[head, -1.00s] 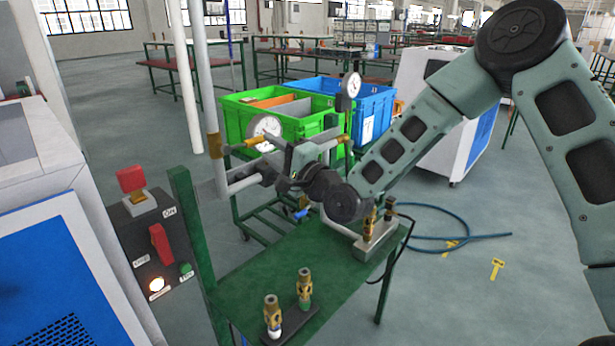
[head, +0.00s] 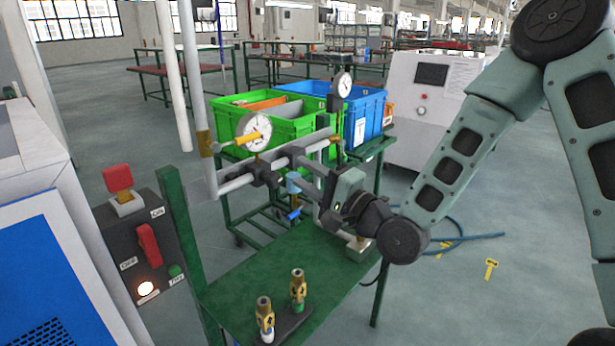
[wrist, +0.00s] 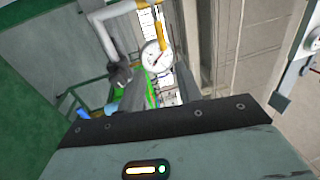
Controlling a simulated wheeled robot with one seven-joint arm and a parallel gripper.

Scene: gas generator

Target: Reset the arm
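My gripper (head: 330,186) is in the middle of the head view, above the green bench (head: 265,280) and in front of the pipes. It points up and to the left, and its fingertips are hard to make out against the grey pipework (head: 238,182). I see nothing held. My arm bends down to it from the upper right.
A white gauge (head: 254,132) and a second gauge (head: 343,85) stand close to the gripper. Two brass fittings (head: 265,318) (head: 298,290) stand at the bench front. A control box (head: 145,255) is at left. Green (head: 285,130) and blue (head: 366,115) crates stand behind. The floor at right is mostly open.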

